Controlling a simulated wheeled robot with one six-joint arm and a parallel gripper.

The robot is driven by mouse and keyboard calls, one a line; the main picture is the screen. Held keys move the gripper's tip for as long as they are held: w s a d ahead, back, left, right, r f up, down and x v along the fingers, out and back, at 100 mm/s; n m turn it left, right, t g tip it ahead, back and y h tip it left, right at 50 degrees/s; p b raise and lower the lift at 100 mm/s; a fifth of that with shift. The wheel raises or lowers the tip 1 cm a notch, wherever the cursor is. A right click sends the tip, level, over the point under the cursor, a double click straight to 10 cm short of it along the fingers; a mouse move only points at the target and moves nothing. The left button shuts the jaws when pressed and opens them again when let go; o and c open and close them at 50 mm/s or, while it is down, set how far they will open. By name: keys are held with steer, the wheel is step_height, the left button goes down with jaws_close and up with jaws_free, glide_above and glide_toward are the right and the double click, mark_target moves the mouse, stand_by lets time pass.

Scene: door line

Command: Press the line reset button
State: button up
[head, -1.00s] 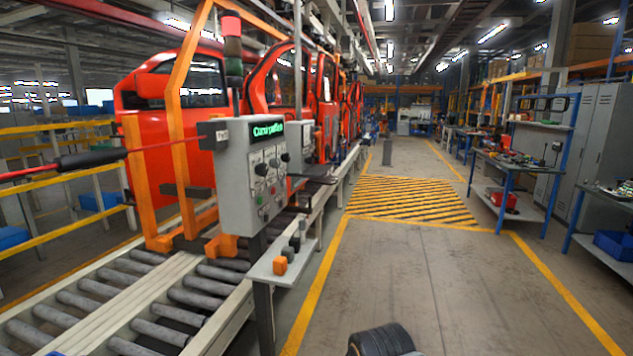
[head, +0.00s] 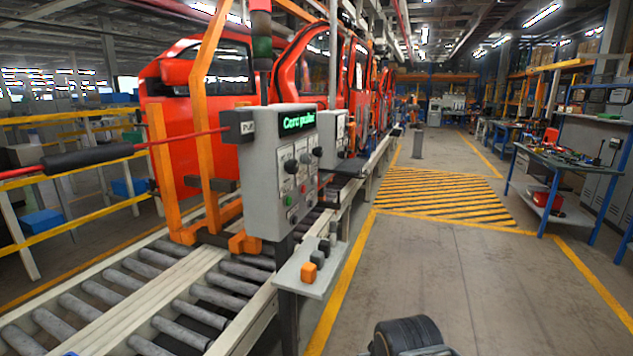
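A grey control box (head: 262,190) stands on a post beside the roller conveyor, left of the picture's middle. Its green lit display (head: 299,122) seems to read "Cord pulled". Its front carries several dark knobs (head: 290,167) and small buttons, with a green one (head: 289,201) low on the face. The labels are too small to read, so I cannot tell which is the line reset button. A red cord with a black sleeve (head: 88,157) runs into a dark switch on the box's left side. My gripper is not in view; a dark rounded part of mine shows at the bottom edge.
A small shelf (head: 301,284) with an orange block (head: 308,272) juts out below the box. The roller conveyor (head: 150,300) carries red doors (head: 215,120). A workbench (head: 560,160) stands at the right.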

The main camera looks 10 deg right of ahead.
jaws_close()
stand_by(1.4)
